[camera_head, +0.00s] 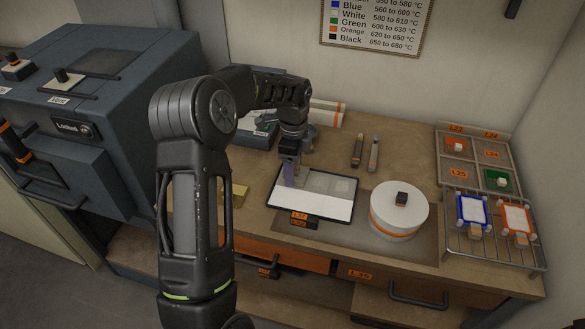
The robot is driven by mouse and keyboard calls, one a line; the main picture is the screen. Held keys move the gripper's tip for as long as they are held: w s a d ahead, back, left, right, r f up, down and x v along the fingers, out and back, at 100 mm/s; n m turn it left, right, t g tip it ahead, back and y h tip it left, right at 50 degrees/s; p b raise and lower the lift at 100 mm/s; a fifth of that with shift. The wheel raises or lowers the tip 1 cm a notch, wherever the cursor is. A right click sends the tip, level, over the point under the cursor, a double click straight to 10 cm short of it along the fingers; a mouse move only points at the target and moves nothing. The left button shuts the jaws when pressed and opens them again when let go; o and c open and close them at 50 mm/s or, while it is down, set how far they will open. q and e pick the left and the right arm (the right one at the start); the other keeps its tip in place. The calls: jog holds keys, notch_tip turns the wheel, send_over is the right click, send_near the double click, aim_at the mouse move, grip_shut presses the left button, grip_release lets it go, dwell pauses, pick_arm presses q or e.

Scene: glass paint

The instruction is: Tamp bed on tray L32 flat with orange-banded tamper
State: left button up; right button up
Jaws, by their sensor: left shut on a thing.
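The flat, dark-rimmed tray (337,220) lies on the bench with a white bed (320,205) in it. A greyer rectangular patch (328,182) shows at the back of the bed. An orange label sits at the tray's front left, its text too small to read surely. My right gripper is out of view.
A white drum (400,222) with an orange band and black knob stands right of the tray. Two slim tools (374,152) lie behind. A wire rack (490,255) holds blue- and orange-framed pieces. A dark kiln (70,120) stands left.

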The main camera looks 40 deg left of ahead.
pick_arm(q)
jog(key=shift+f+b, duration=0.55)
jog(key=shift+f, duration=0.25)
jog(key=shift+f, duration=0.35)
dwell(1.0)
jog(key=shift+r, duration=0.15)
jog(key=shift+r+p, duration=0.55)
jog(key=shift+r, duration=0.5)
jog(key=shift+w+d, duration=0.35)
jog(key=shift+d, duration=0.65)
jog(key=shift+w+d, duration=0.35)
jog(key=shift+d, duration=0.6)
jog(key=shift+w+d, duration=0.35)
jog(key=shift+d, duration=0.65)
jog(key=shift+f, duration=0.1)
